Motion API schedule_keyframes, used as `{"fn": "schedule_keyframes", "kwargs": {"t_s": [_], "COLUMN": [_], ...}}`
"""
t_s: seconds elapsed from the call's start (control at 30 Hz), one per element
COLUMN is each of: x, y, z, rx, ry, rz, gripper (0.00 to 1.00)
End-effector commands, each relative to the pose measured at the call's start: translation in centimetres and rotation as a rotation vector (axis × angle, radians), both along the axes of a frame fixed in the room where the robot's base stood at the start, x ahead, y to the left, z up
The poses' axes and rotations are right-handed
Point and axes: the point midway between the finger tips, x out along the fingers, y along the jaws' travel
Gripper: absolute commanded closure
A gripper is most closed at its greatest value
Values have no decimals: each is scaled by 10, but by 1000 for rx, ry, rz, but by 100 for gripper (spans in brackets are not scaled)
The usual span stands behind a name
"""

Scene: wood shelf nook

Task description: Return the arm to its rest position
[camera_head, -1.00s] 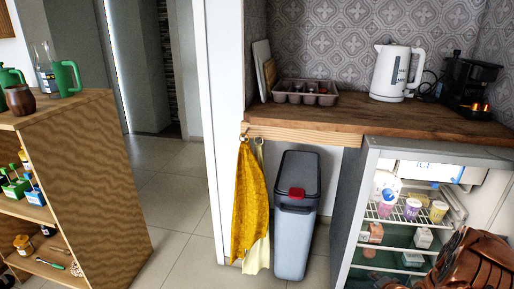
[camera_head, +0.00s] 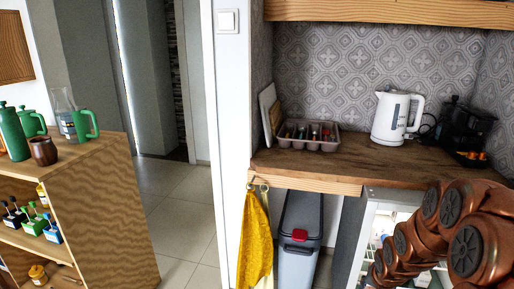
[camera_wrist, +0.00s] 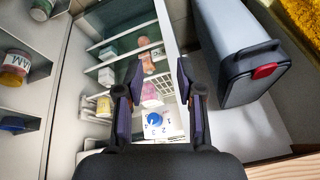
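My gripper (camera_wrist: 157,88) shows in the wrist view with its two dark fingers spread apart and nothing between them. It points down toward the open fridge (camera_wrist: 172,30), whose shelves lie beyond the fingertips. A white bottle with a blue cap (camera_wrist: 155,122) shows between and beyond the fingers, not held. In the head view my copper-coloured arm is folded up at the lower right, in front of the fridge (camera_head: 372,245). The gripper itself is not visible in the head view.
The counter (camera_head: 330,172) holds a cutlery tray (camera_head: 308,145), a white kettle (camera_head: 391,122) and a coffee machine (camera_head: 464,132). A grey bin (camera_head: 300,262) and yellow cloth (camera_head: 254,240) are below. A wooden shelf (camera_head: 105,205) stands left. Floor between is clear.

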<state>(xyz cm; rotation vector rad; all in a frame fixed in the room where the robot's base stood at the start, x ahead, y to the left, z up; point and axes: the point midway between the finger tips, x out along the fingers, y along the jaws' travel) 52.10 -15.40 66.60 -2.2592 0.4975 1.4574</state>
Motion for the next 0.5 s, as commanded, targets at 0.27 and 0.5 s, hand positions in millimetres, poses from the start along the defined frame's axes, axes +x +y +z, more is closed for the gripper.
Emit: {"fn": "schedule_keyframes", "kwargs": {"t_s": [0.27,0.5], "x": [-57,-118], "y": [39,71], "z": [95,165], "rx": [-49,-64], "ry": [137,255], "rz": [115,213], "gripper": [63,63]}}
